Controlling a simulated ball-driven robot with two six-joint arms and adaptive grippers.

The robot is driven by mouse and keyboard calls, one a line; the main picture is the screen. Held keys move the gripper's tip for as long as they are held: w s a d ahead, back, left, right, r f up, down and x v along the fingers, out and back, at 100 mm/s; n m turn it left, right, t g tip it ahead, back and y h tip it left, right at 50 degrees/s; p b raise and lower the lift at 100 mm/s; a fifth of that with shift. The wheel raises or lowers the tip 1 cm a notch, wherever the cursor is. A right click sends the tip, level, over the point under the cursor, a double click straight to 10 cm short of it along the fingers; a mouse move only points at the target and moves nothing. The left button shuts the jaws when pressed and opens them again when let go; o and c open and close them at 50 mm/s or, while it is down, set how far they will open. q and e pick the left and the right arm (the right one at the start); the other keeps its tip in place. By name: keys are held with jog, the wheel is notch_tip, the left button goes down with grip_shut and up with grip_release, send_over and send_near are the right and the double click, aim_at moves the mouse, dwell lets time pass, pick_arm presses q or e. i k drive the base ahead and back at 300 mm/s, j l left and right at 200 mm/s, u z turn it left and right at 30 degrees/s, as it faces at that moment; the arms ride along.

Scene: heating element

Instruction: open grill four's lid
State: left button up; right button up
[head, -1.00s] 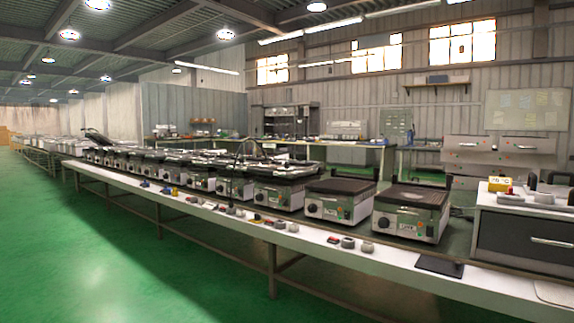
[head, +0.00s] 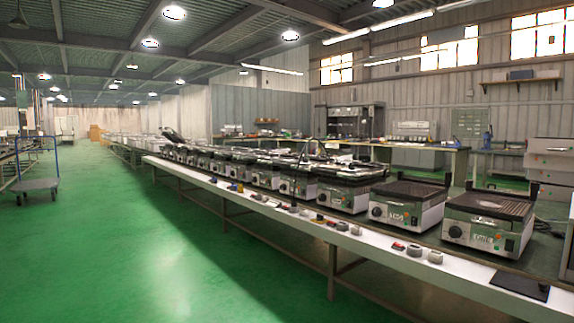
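A long row of grills stands on a white-edged workbench (head: 388,258) that runs from the right front to the far left. The nearest grill (head: 487,219) is at the right, with a ribbed plate on top. A second grill (head: 405,204) stands left of it, then a third (head: 345,193) and a fourth from the right (head: 297,184), with more beyond. A raised dark lid (head: 172,135) stands up far down the row. I cannot tell which one is grill four. Neither gripper shows in the head view.
Small parts (head: 414,250) and a black pad (head: 520,285) lie along the bench's front edge. A blue-handled trolley (head: 38,185) stands at the left. The green floor (head: 150,250) in front of the bench is clear.

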aim_at(291, 165)
jog(key=i+u, duration=0.3)
jog(key=i, duration=2.8)
